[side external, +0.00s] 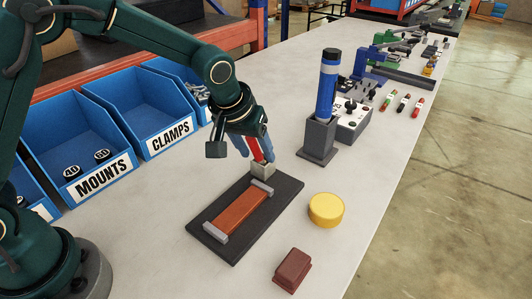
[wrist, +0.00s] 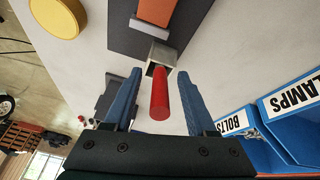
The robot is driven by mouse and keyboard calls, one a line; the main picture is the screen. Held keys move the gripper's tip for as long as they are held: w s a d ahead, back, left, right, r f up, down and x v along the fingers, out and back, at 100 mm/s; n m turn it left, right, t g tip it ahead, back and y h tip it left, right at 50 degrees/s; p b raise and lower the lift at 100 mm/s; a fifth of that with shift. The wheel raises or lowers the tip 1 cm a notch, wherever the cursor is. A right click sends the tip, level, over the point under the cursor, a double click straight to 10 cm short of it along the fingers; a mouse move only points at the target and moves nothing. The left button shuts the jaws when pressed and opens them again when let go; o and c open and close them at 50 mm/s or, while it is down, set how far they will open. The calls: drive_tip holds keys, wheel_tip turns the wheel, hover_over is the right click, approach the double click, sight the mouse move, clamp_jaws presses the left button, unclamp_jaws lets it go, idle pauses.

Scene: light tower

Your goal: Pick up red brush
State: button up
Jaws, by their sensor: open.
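The red brush shows as a red round handle (side external: 255,149) rising from a small light-grey square holder (side external: 263,170) at the far end of the dark plate. In the wrist view the handle (wrist: 159,96) lies in the middle, between the blue fingers; the holder (wrist: 160,53) is just beyond it. Its lower end is hidden in the holder. My gripper (side external: 257,153) is open and points down over the holder. In the wrist view my gripper (wrist: 160,72) has one finger on each side of the handle, with visible gaps.
A dark plate (side external: 285,203) carries an orange-brown block (side external: 238,213). A yellow disc (side external: 326,210) and a dark red block (side external: 292,270) lie nearby. A blue cylinder (side external: 328,85) stands in a grey holder to the right. Blue bins (side external: 160,110) line the left.

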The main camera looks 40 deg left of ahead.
clamp_jaws()
wheel_tip(320, 180, up, 10)
drive_tip(key=shift+r, duration=0.1)
idle(0.5)
